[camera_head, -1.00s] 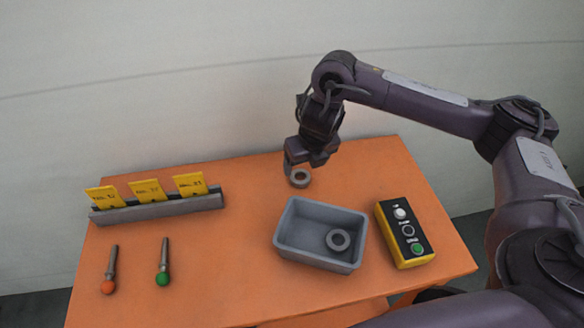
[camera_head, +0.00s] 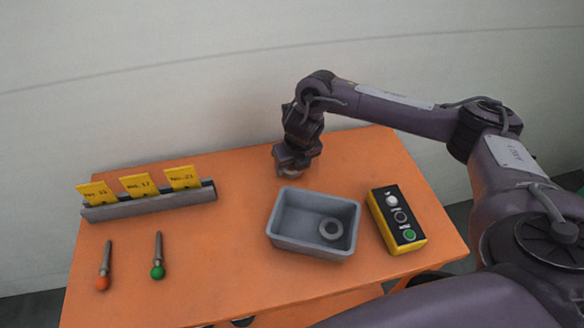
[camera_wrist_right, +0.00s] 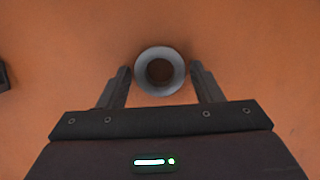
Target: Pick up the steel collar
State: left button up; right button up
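A grey ring-shaped steel collar (camera_wrist_right: 160,71) lies on the orange table in the right wrist view, between the two fingers of my right gripper (camera_wrist_right: 160,84). The fingers are apart, with a gap on each side of the collar. In the head view my right gripper (camera_head: 291,172) points down at the table behind the grey bin, and it hides most of this collar. A second grey collar (camera_head: 331,229) lies inside the grey bin (camera_head: 283,241). My left gripper is not in view.
A yellow and black button box (camera_head: 397,219) stands right of the bin. A grey rack (camera_head: 150,205) with yellow cards stands at the back left. Two pins, one orange-tipped (camera_head: 103,282) and one green-tipped (camera_head: 157,272), lie in front. The table (camera_head: 210,285) is clear between them and the bin.

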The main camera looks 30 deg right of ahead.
jog(key=c, duration=0.7)
jog(key=shift+c, duration=0.6)
jog(key=shift+r, duration=0.15)
